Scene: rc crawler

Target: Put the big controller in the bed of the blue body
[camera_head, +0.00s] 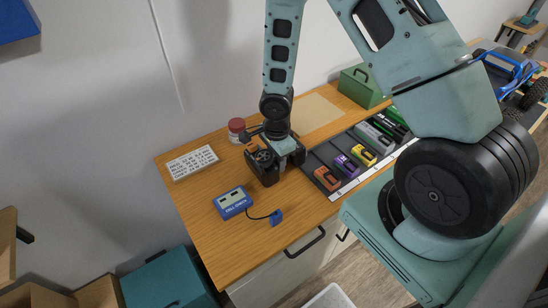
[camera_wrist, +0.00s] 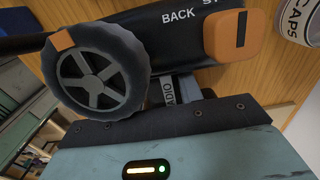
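The big controller is black with orange parts and a spoked wheel. It fills the upper part of the wrist view (camera_wrist: 135,50), marked "BACK", and is partly hidden by my gripper in the head view (camera_head: 254,149). My gripper (camera_head: 276,168) is low over the wooden table, right at the controller. The controller's narrow neck runs down behind the dark edge of my gripper; the fingertips are hidden there, so I cannot tell whether they are closed on it. A blue tubular vehicle body (camera_head: 517,72) with black wheels is at the far right, partly cut off and behind my arm.
A jar with a red lid (camera_head: 237,125) stands just behind my gripper. A blue device (camera_head: 233,203) with a corded plug (camera_head: 277,217) lies in front. A dark tray (camera_head: 318,160) of coloured packs is to the right, a green box (camera_head: 360,87) behind. A white sign (camera_head: 192,162) lies left.

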